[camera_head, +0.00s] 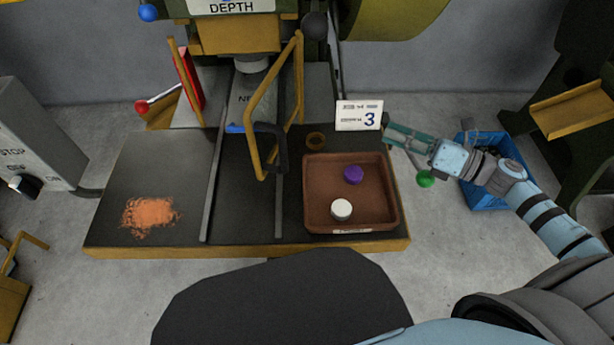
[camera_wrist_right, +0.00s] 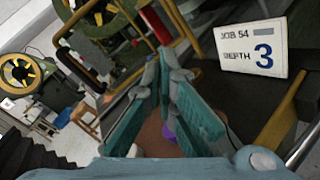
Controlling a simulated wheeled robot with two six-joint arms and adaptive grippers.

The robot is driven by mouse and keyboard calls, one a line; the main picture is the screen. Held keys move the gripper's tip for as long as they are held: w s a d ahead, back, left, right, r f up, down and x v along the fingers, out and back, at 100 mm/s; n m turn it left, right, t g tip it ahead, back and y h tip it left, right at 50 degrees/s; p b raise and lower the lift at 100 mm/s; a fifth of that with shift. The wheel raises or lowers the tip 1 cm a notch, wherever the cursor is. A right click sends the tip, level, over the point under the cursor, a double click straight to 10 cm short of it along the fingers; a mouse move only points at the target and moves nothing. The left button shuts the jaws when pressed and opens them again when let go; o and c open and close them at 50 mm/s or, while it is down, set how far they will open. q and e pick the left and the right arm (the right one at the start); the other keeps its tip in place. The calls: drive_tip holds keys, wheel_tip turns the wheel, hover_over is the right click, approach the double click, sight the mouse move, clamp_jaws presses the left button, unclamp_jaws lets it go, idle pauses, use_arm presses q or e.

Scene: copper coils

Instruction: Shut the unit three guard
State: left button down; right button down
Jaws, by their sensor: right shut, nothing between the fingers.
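A machine labelled DEPTH (camera_head: 235,8) stands at the back of the bench with a sign reading 3 (camera_head: 359,116) at its right; the sign also shows in the wrist view (camera_wrist_right: 252,50). A yellow frame guard (camera_head: 258,98) with a dark loop handle (camera_head: 280,148) stands at an angle in front of the spindle. My right gripper (camera_head: 387,134) is at the right of the sign, well apart from the guard frame. Its teal fingers are shut and empty; they also show in the wrist view (camera_wrist_right: 163,80). My left gripper is out of view.
A brown tray (camera_head: 393,195) holds a purple and a white piece. Orange shavings (camera_head: 151,215) lie at bench left. A red panel (camera_head: 190,80) stands left of the spindle. A green ball knob (camera_head: 425,180) and a blue crate (camera_head: 480,198) are near my right arm.

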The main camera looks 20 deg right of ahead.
drive_tip(key=s+a+r+n+g+y, duration=0.35)
drive_tip(key=s+a+n+g, duration=0.35)
drive_tip(key=n, duration=0.5)
drive_tip(key=w+a, duration=0.2)
drive_tip(key=a, duration=0.4)
drive_tip(key=w+a+t, duration=0.1)
drive_tip(key=w+a, duration=0.2)
drive_tip(key=a, duration=0.4)
drive_tip(key=shift+w+a+f+y, duration=0.15)
drive_tip(key=shift+w+f+y, duration=0.1)
drive_tip(key=shift+y, duration=0.1)
drive_tip(key=shift+w, duration=0.15)
